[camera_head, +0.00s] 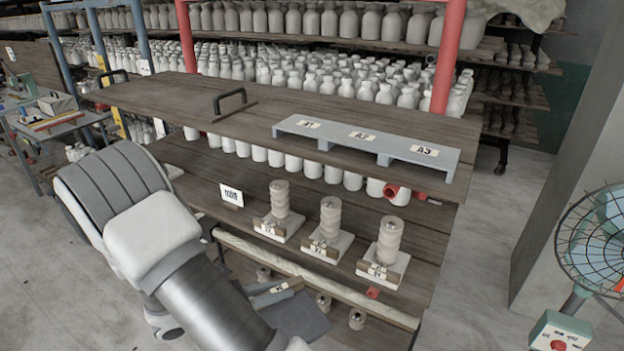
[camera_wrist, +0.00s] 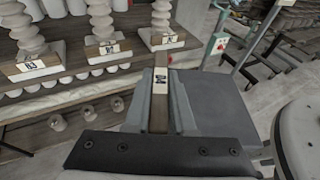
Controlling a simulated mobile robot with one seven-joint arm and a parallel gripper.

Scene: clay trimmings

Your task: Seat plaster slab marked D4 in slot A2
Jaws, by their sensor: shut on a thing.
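My gripper (camera_wrist: 163,85) is shut on a narrow brown bar (camera_wrist: 159,112) with a small white label, its mark too small to read. In the head view my gripper (camera_head: 276,292) is low, in front of the lower shelf. I cannot see whether a plaster slab hangs below the bar. A pale grey rack (camera_head: 291,127) lies on the upper board, its bays labelled A1, A2 and A3 from left to right. The middle bay, A2 (camera_head: 362,136), looks empty, as do the others.
Three white slabs with ridged stacks stand on the lower shelf: left (camera_head: 278,222), middle (camera_head: 328,242) and right (camera_head: 384,266). A black handle (camera_head: 230,98) rises from the upper board (camera_head: 180,98). A fan (camera_head: 600,245) stands at right.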

